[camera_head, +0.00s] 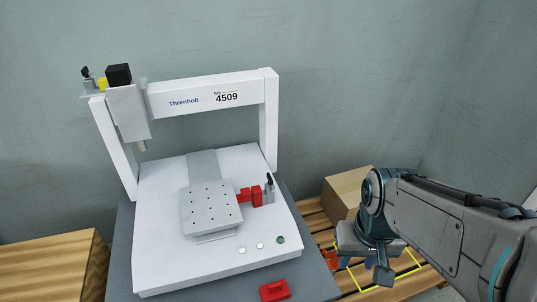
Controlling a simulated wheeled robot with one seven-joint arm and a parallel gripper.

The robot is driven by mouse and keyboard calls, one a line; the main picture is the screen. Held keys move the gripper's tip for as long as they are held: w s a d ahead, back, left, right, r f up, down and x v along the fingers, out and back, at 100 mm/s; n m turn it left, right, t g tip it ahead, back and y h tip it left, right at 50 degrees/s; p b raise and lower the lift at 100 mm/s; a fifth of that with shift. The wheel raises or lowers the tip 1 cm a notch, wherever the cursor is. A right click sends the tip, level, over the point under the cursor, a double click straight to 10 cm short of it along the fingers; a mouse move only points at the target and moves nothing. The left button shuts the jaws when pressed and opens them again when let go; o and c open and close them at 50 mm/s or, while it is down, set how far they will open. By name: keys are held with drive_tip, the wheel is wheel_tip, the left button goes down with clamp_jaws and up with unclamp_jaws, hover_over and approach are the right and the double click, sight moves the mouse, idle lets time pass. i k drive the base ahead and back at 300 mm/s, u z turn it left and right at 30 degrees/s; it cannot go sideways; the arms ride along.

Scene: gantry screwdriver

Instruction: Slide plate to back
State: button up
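The plate (211,208) is a grey square with rows of small holes. It sits near the middle of the white machine base (165,262), in front of a grey track strip (204,163) that runs toward the back. A bent lip shows along its front edge. My gripper (384,272) is at the lower right, off the machine and well apart from the plate. It hangs beside the base, over wooden slats. Its fingers are seen at a steep angle, so their opening is unclear.
A white gantry (205,95) marked 4509 spans the base, with a screwdriver head (128,110) at its left. Red blocks (250,196) stand right of the plate. A red block (274,290) lies at the front. A cardboard box (343,194) and a wooden crate (55,265) flank the machine.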

sight(209, 207)
drive_tip(key=k, duration=0.4)
drive_tip(key=u, duration=0.7)
drive_tip(key=i, duration=0.5)
drive_tip(key=u, duration=0.05)
